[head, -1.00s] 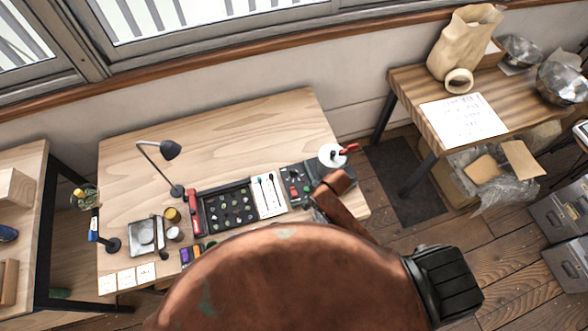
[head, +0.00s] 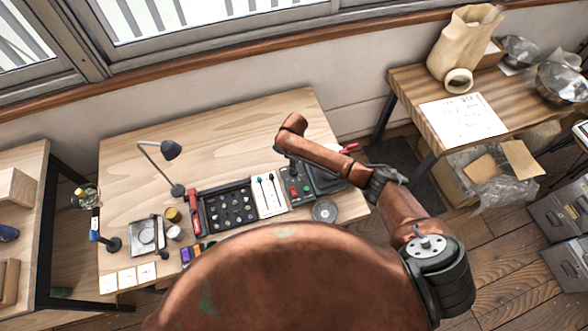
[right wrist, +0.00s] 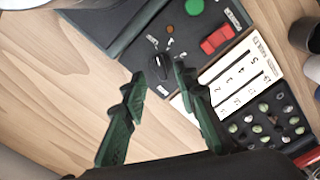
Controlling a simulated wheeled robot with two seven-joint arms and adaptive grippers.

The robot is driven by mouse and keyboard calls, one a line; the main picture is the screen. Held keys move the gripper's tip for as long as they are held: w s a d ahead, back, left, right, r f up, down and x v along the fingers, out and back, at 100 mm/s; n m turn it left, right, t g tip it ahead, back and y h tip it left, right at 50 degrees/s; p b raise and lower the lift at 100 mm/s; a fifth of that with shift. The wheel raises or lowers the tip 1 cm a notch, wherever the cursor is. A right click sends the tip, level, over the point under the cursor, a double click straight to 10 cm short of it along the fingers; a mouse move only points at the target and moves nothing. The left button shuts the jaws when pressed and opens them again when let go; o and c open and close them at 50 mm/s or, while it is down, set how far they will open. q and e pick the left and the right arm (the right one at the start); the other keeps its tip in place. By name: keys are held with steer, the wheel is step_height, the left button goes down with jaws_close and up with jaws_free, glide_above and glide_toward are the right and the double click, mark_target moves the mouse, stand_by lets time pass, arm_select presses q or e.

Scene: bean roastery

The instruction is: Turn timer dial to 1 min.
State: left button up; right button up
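The timer dial (right wrist: 158,66) is a small black knob on a dark control panel (right wrist: 205,75), with small pale marks around it. My left gripper is not in view.
A desk lamp (head: 170,151) stands farther left. The table's back part (head: 230,135) is clear.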

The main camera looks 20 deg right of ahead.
steer(key=shift+f, duration=2.15)
steer(key=shift+c, duration=0.5)
jaws_close()
